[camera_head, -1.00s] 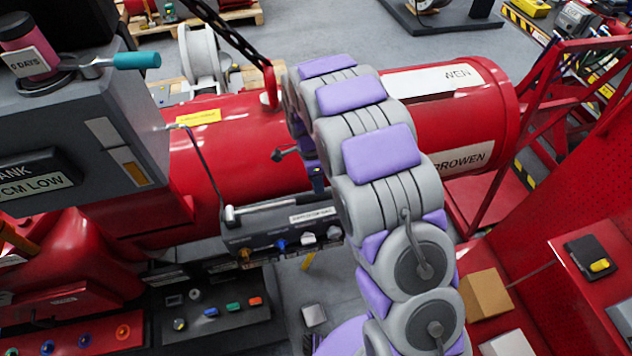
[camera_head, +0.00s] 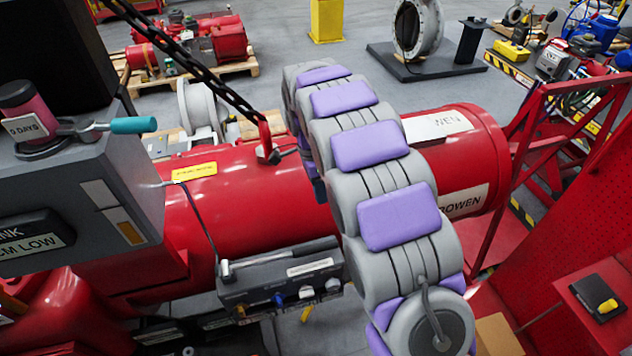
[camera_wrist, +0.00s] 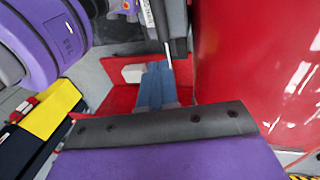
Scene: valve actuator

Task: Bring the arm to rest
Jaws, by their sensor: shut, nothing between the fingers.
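My arm, grey with purple pads, rises from the lower right of the head view and arches up and away over a red cylinder (camera_head: 250,200). Its far end bends down behind its own links, so my gripper is hidden there. In the wrist view my gripper (camera_wrist: 165,122) shows as a purple jaw with a dark, bolted lip across the bottom. It is shut and holds nothing. A large red curved surface (camera_wrist: 250,60) stands close on the right of that view.
A grey control box (camera_head: 85,190) with a teal-handled lever (camera_head: 130,125) stands left. A black chain (camera_head: 200,65) hooks onto the cylinder. A small panel with knobs (camera_head: 280,280) sits below it. A red frame (camera_head: 560,130) stands right.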

